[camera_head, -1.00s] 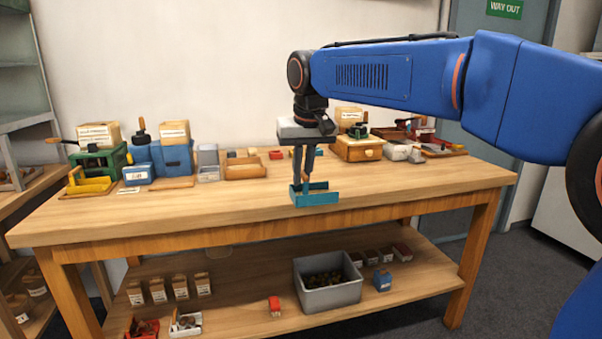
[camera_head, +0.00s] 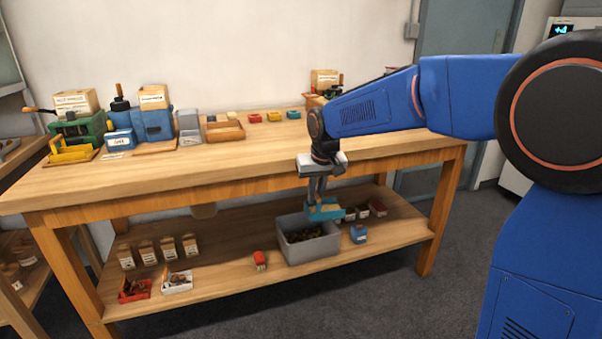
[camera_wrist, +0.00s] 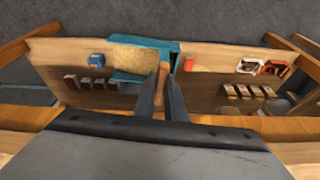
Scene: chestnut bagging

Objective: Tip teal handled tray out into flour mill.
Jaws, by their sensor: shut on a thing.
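The teal tray (camera_head: 326,214) hangs from my gripper (camera_head: 317,198), in front of the bench and in line with the grey bin. Pale tan, grainy-looking stuff fills it. The wrist view shows the teal tray (camera_wrist: 174,47) with its wooden handle (camera_wrist: 163,72) between the two fingers of my gripper (camera_wrist: 163,88), which is shut on it. The tray looks about level. On the bench top at left stand a green machine (camera_head: 82,130) with a crank and a blue machine (camera_head: 153,124). I cannot tell which machine is the flour mill; the labels are unreadable.
The grey bin (camera_head: 309,251) on the lower shelf holds dark round pieces. A blue box (camera_head: 359,234), a red item (camera_head: 260,260) and paper bags (camera_head: 147,252) stand there too. A wooden tray (camera_head: 224,131) is on the bench top, whose front half is clear.

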